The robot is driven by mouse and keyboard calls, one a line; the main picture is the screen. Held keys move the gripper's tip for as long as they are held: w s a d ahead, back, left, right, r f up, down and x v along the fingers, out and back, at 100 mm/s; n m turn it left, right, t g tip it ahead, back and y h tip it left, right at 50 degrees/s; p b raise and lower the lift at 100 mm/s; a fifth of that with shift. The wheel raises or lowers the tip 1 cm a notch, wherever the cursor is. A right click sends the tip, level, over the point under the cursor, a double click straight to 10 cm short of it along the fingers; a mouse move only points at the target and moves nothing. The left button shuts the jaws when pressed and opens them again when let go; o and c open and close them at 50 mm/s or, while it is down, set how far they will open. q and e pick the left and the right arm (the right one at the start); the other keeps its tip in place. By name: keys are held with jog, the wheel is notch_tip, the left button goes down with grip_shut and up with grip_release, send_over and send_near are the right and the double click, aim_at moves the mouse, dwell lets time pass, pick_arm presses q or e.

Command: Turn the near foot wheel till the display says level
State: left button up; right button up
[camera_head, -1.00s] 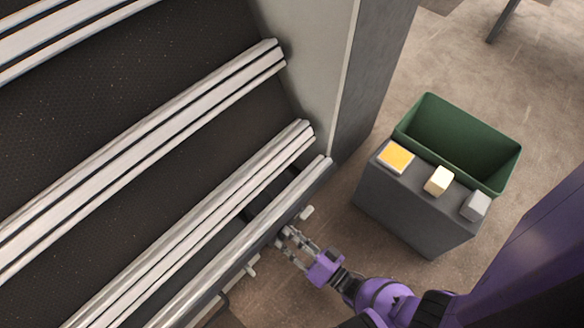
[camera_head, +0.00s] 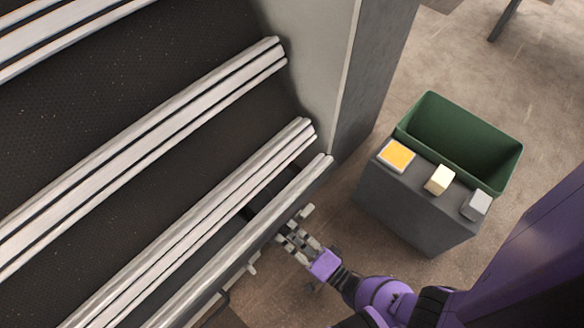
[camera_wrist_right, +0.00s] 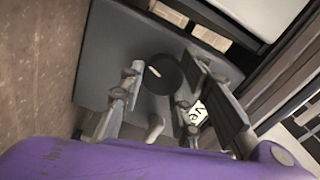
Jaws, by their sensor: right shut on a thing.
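My right gripper (camera_head: 293,236) is at the near edge of the rail frame, low beside its end. In the right wrist view its fingers (camera_wrist_right: 160,92) stand on either side of a dark round foot wheel (camera_wrist_right: 167,72) and are shut on it. A partly hidden white label (camera_wrist_right: 195,117) with a few dark letters shows beside the right finger. An orange-faced panel (camera_head: 396,155), perhaps the display, sits on the grey box; I cannot read any word on it. My left gripper is out of view.
A grey box (camera_head: 410,208) carries a cream block (camera_head: 439,180) and a grey block (camera_head: 475,205). A green bin (camera_head: 470,165) stands behind it. Metal rails (camera_head: 245,235) fill the left, with a grey pillar (camera_head: 375,80) behind. Bare floor lies between rails and box.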

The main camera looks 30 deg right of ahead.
jog(key=shift+d+f, duration=0.2)
jog(key=shift+d, duration=0.1)
jog(key=o, duration=1.1)
jog(key=shift+c, duration=0.2)
jog(key=shift+a, duration=0.1)
jog(key=shift+s, duration=0.15)
jog(key=v, duration=1.1)
jog(key=shift+s+r, duration=0.1)
jog(key=shift+s, duration=0.3)
